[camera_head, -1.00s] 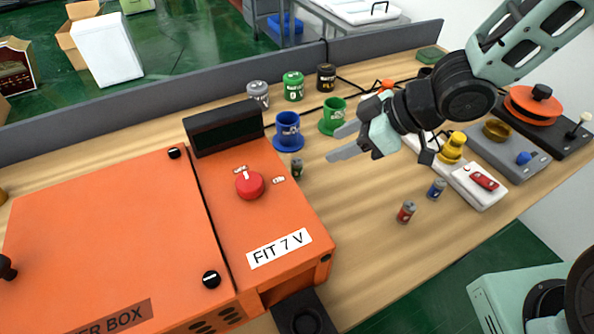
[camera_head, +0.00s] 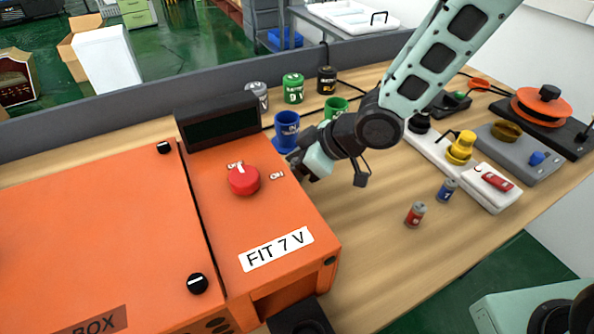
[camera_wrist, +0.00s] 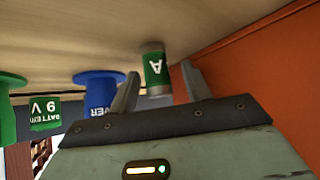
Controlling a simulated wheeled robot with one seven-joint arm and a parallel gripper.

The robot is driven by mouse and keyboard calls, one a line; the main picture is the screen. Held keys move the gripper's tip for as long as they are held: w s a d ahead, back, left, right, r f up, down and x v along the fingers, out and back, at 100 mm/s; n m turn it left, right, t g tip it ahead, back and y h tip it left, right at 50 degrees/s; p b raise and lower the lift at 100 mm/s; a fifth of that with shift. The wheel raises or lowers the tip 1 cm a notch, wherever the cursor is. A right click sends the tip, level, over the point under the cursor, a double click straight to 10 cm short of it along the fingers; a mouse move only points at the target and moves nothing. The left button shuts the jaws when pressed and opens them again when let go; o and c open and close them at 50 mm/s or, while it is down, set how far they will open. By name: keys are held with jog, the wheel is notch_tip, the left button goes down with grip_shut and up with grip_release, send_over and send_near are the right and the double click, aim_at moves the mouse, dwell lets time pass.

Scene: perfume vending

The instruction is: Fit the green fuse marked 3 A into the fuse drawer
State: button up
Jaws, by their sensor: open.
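The green fuse (camera_wrist: 154,68) shows in the wrist view, standing on the table close to the orange box; an "A" is legible, the number is not. In the head view my gripper hides it. My gripper (camera_head: 296,166) is low beside the orange box's right side. In the wrist view its open fingers (camera_wrist: 160,74) have the fuse between or just beyond their tips; contact cannot be told. A black drawer-like part (camera_head: 300,318) juts out at the front of the orange box and is cut by the picture's lower edge.
The orange box (camera_head: 275,205) has a red knob (camera_head: 243,180) and a "FIT 7 V" label. A blue cup (camera_head: 286,128) stands behind my gripper. A red fuse (camera_head: 415,214) and a blue fuse (camera_head: 446,190) stand right. The table's front middle is clear.

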jog(key=shift+a+f, duration=0.1)
grip_shut()
